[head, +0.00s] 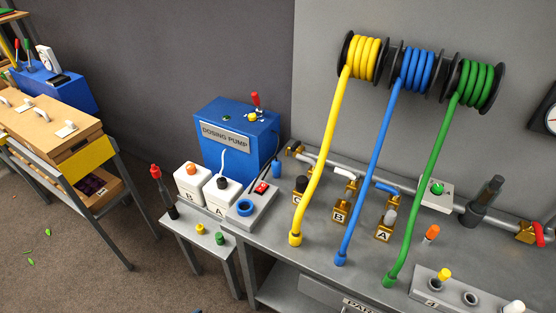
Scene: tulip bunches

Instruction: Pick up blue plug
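A small blue cylinder (277,168), which looks like the blue plug, stands upright at the back of the grey bench, just right of the blue dosing pump box (228,120). Its base is hard to make out at this size. The blue hose (372,170) hangs from its reel, and its blue end rests at the bench's front. A blue ring (245,207) sits on the grey switch block. Neither of my grippers shows in the head view.
The grey bench (285,245) carries brass valves, a pipe and hanging yellow (325,150) and green (430,180) hoses. An orange plug (431,234) stands near a grey socket block (458,291). White bottles (192,183) stand left of the switch block. Open floor lies at lower left.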

